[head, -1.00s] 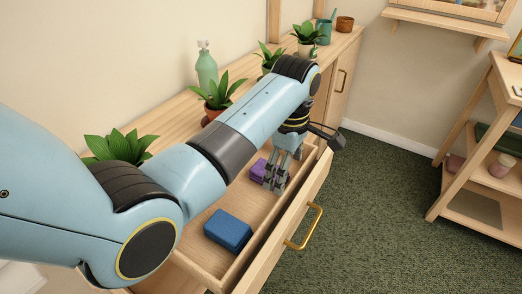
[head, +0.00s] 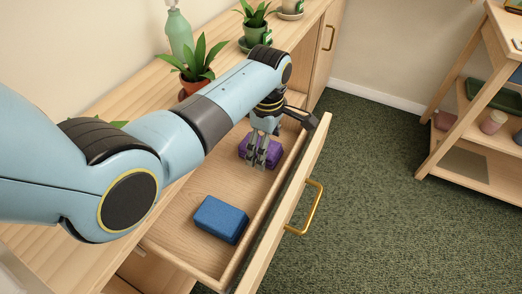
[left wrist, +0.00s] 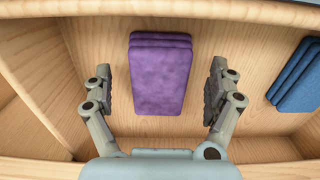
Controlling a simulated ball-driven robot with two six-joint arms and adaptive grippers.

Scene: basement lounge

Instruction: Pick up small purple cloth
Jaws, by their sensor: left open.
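The small purple cloth (head: 272,153) is folded and lies in the open drawer (head: 176,244), toward its far end. In the left wrist view the purple cloth (left wrist: 160,75) lies between the two open fingers, with a gap on each side. My left gripper (head: 260,164) is open and points down into the drawer over the cloth, hiding part of it. The left gripper's fingers also show in the left wrist view (left wrist: 163,98). My right gripper is not in view.
A folded blue cloth (head: 220,219) lies in the drawer's near part. The drawer front has a gold handle (head: 305,208). Potted plants (head: 194,66) and a green bottle (head: 178,32) stand on the cabinet top. A wooden shelf (head: 465,165) stands at right. Green carpet between is clear.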

